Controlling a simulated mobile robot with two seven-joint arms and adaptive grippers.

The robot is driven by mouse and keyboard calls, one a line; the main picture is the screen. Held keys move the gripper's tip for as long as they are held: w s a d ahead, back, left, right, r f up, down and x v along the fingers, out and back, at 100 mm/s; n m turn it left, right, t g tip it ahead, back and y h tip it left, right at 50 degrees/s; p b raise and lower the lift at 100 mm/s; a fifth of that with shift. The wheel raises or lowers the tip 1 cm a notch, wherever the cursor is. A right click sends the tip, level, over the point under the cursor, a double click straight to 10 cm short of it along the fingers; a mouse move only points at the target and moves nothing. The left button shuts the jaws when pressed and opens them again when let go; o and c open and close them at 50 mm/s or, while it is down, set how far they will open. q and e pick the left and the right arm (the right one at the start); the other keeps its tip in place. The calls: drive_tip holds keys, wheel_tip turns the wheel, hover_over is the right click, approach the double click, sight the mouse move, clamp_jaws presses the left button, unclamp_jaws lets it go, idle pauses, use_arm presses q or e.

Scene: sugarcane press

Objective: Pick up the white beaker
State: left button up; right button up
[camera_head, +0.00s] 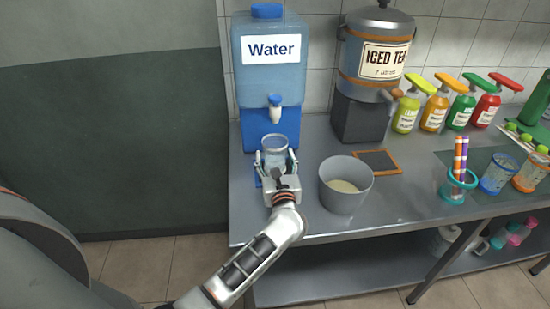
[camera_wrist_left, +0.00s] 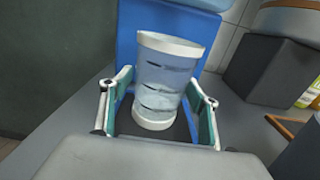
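The white beaker (camera_head: 275,147) is a clear cup with white rims and dark marks on its side. It stands in front of the blue water dispenser, below its tap. In the left wrist view the beaker (camera_wrist_left: 165,85) looks slightly tilted. My left gripper (camera_head: 275,160) is open, with one finger on each side of the beaker. In the left wrist view the left gripper (camera_wrist_left: 160,92) shows a gap between the left finger and the beaker; whether the right finger touches it is unclear. My right gripper is not in view.
The water dispenser (camera_head: 270,65) stands behind the beaker. A grey pot (camera_head: 345,195) stands close to the right, with an iced tea dispenser (camera_head: 375,60) behind it. The table's front edge (camera_head: 260,238) is near.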

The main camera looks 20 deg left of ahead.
use_arm(q)
drive_tip(key=c, duration=0.9)
drive_tip(key=shift+c, duration=0.4)
drive_tip(key=shift+r, duration=0.15)
